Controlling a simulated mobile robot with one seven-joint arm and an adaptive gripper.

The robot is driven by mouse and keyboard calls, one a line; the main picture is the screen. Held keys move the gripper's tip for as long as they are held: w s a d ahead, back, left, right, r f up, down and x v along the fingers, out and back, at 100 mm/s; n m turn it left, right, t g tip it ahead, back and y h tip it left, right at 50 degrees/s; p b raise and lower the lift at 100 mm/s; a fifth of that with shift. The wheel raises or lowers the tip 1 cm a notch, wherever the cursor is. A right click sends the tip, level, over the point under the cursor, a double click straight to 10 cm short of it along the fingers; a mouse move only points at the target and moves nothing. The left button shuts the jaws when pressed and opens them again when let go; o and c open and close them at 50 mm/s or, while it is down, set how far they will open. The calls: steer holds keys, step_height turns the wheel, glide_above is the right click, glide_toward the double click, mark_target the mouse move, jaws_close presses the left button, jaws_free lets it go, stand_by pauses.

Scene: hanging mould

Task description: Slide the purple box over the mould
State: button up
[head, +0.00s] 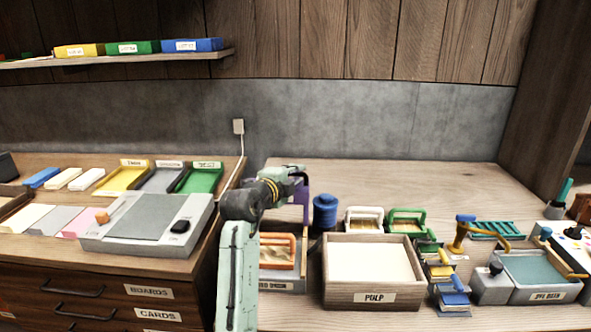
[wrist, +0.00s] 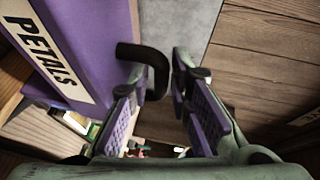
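The purple box (wrist: 95,45), with a "PETALS" label, fills the left of the wrist view. A black curved handle (wrist: 150,62) sticks out from its side. My gripper (wrist: 165,85) has its fingertips close on both sides of this handle and looks shut on it. In the head view my gripper (head: 301,175) is above the left end of the right table; a strip of the purple box (head: 301,196) shows beside it, the rest hidden by my arm. A mould with an orange frame (head: 278,250) is below it, partly behind my arm. Whether the box touches anything below is hidden.
A wooden pulp box (head: 374,297), a blue cylinder (head: 325,212) and white and green frames (head: 406,220) stand right of my arm. A grey device (head: 150,225) sits on the left counter. The back of the right table is clear.

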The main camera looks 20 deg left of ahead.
steer(key=shift+w+f, duration=0.1)
steer(key=shift+w, duration=0.25)
steer(key=shift+c, duration=0.5)
jaws_close()
